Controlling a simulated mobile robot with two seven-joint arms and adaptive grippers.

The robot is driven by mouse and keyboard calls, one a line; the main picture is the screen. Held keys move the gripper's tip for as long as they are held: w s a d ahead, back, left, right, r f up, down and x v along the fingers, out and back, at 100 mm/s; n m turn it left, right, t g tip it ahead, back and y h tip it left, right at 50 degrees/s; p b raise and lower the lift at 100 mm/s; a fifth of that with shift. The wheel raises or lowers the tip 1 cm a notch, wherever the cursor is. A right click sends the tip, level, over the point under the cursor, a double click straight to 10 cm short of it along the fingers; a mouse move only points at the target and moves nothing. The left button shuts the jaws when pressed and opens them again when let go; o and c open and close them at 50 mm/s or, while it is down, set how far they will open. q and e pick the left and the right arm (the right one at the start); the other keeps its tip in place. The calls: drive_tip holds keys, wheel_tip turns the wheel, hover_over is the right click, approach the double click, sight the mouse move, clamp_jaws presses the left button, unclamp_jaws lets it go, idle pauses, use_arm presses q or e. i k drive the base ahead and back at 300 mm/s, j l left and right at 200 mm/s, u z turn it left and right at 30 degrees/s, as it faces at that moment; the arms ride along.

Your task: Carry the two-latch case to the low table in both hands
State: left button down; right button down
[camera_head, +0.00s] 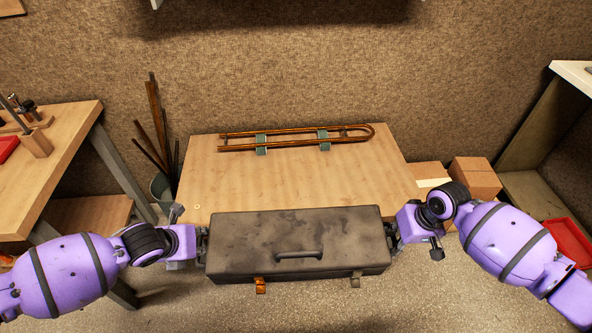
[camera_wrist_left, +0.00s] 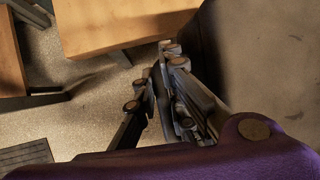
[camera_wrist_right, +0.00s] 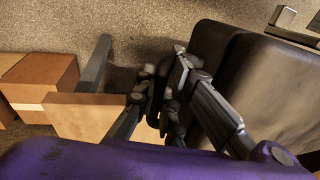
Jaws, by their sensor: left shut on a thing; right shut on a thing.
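The two-latch case (camera_head: 245,242) is a dark, scuffed box with a handle on its lid. One latch (camera_head: 260,285) is orange-brown and the other (camera_head: 355,279) is dull grey. My left gripper (camera_head: 203,246) is shut on the case's left end, and my right gripper (camera_head: 391,237) is shut on its right end. The case looks level, in front of the low table (camera_head: 205,170), overlapping its near edge in the head view. The wrist views show the case beside the left fingers (camera_wrist_left: 265,60) and the right fingers (camera_wrist_right: 275,90). What the fingers grip is partly hidden.
A brass slide (camera_head: 290,131) rests on grey supports at the table's back. The table's middle is bare. A bin of rods (camera_head: 160,187) stands left of it, cardboard boxes (camera_head: 475,178) right. A workbench (camera_head: 50,170) is at left, a red tray (camera_head: 570,242) at far right.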

sight(298, 184)
drive_tip(key=i, duration=1)
